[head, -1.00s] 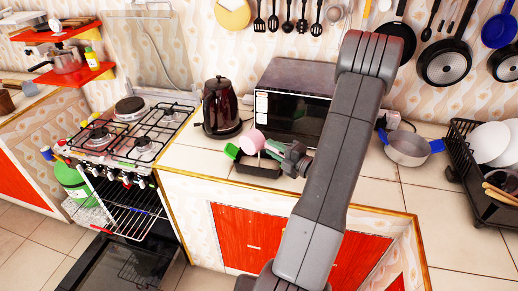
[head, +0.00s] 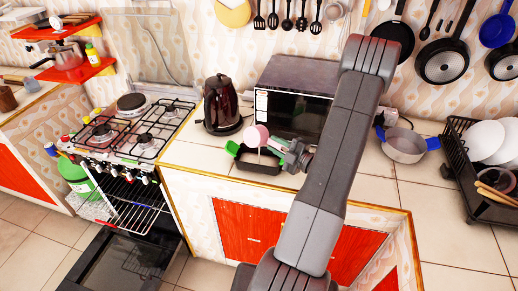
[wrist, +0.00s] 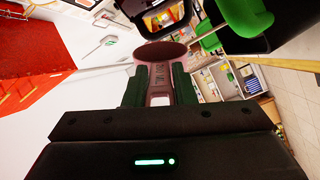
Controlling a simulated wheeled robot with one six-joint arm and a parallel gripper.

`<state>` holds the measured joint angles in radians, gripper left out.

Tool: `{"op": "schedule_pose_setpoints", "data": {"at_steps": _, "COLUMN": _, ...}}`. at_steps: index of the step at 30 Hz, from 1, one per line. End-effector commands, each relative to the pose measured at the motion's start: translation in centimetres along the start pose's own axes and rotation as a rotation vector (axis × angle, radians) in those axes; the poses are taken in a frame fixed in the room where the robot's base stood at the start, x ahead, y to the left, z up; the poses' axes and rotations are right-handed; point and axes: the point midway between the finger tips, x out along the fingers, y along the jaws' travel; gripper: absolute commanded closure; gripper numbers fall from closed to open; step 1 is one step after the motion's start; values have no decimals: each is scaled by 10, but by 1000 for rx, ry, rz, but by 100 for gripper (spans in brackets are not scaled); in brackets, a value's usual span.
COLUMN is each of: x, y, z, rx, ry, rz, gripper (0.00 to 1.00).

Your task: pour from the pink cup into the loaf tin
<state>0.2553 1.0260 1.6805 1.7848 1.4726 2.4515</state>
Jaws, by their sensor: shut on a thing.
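The pink cup (head: 255,135) is held above the dark loaf tin (head: 260,167) on the counter in the head view. My gripper (head: 290,153) reaches in from the right, shut on the cup. In the wrist view, the green fingers of my gripper (wrist: 159,84) close on the cup's handle, and the cup (wrist: 160,52) shows just beyond them. The cup looks tilted, but its contents cannot be made out. The inside of the tin is partly hidden by the cup and my gripper. Green parts show at the tin's left end.
A dark kettle (head: 221,104) stands behind and left of the tin, and a microwave (head: 293,112) behind and right. The gas stove (head: 132,130) is to the left, its oven door open.

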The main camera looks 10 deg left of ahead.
Motion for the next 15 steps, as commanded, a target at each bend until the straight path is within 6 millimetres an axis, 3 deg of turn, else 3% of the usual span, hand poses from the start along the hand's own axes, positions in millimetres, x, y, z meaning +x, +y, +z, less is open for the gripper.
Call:
{"op": "schedule_pose_setpoints", "data": {"at_steps": 8, "x": 0, "y": 0, "z": 6, "rx": 144, "ry": 0, "rz": -1, "gripper": 100}}
{"op": "schedule_pose_setpoints", "data": {"at_steps": 15, "x": 0, "y": -1, "z": -7, "rx": -164, "ry": 0, "rz": -1, "gripper": 100}}
